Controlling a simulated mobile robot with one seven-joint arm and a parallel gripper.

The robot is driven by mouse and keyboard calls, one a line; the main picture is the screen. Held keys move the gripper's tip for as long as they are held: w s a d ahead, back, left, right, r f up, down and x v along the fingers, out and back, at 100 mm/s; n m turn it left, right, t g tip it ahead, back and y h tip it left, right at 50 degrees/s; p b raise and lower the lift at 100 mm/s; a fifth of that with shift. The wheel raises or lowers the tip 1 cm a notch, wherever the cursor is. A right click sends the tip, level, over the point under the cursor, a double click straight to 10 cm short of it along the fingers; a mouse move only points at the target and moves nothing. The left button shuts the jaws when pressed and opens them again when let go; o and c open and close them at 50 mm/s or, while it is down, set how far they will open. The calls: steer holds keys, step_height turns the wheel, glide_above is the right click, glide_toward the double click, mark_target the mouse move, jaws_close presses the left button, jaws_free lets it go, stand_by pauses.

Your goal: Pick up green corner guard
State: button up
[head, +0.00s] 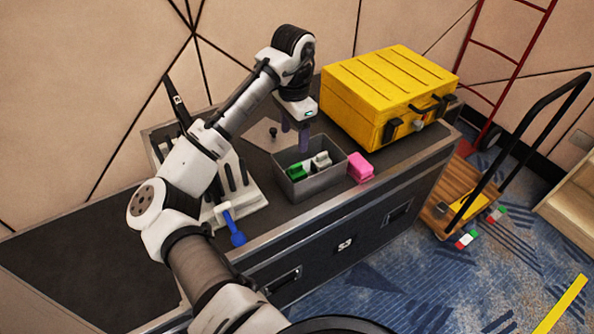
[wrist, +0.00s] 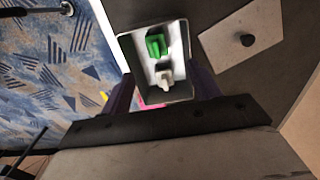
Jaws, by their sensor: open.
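The green corner guard (head: 297,171) lies inside a grey open-topped bin (head: 318,190) on the dark cabinet top. It also shows in the wrist view (wrist: 156,45), at the far end of the bin. A white-grey piece (head: 321,160) lies beside it in the bin, and it is nearer my gripper in the wrist view (wrist: 164,77). My gripper (head: 304,146) is open and empty, pointing down above the back of the bin.
A pink block (head: 360,167) sits just right of the bin. A yellow case (head: 388,95) stands behind it at the right. A white tool holder (head: 240,195) with dark tools and a blue-handled tool (head: 235,232) is at the left. The cabinet's left part is clear.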

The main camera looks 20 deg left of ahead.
mark_target(297, 165)
step_height(297, 165, down, 8)
steer(key=shift+d+r, duration=0.1)
steer(key=shift+s+d+f+p, duration=0.1)
steer(key=shift+f+p, duration=0.15)
steer(key=shift+f, duration=0.65)
steer(key=shift+w+d+f+p, duration=0.1)
steer(key=shift+f+p, duration=0.1)
steer(key=shift+f, duration=0.7)
steer(key=shift+s+d+f+p, duration=0.1)
steer(key=shift+f+p, duration=0.15)
steer(key=shift+f, duration=0.65)
steer(key=c, duration=1.1)
